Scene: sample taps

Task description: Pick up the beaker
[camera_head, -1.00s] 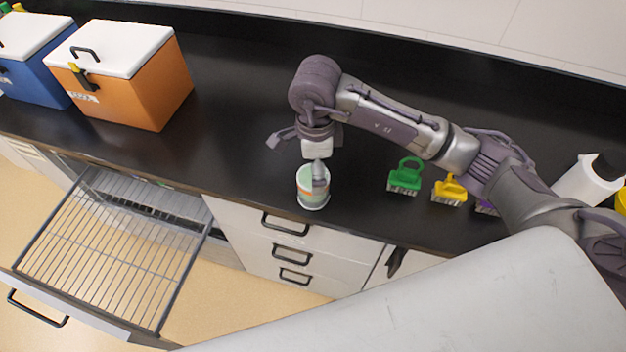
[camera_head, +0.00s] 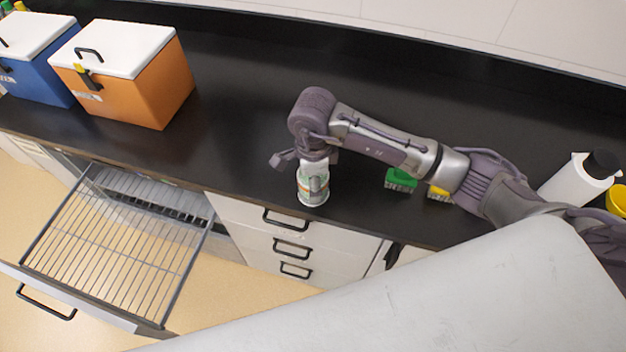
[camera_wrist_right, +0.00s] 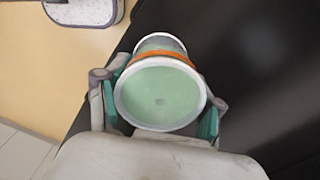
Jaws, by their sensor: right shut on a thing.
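The beaker (camera_head: 313,186) stands upright near the front edge of the black counter. It is whitish with green and orange markings. In the right wrist view the beaker (camera_wrist_right: 160,92) shows its round rim, a pale green inside and an orange band. My right gripper (camera_head: 314,172) comes down over the beaker from above, and its wrist hides the top. In the right wrist view the right gripper's fingers (camera_wrist_right: 158,108) are shut on the beaker, one on each side. I cannot tell whether it is lifted off the counter. My left gripper is not in view.
An orange cooler box (camera_head: 140,85) and a blue one (camera_head: 30,65) stand at the left. Green (camera_head: 401,180) and yellow (camera_head: 438,193) brushes lie right of the beaker. A white bottle (camera_head: 575,182) is farther right. A pulled-out wire rack (camera_head: 115,245) sits below the counter.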

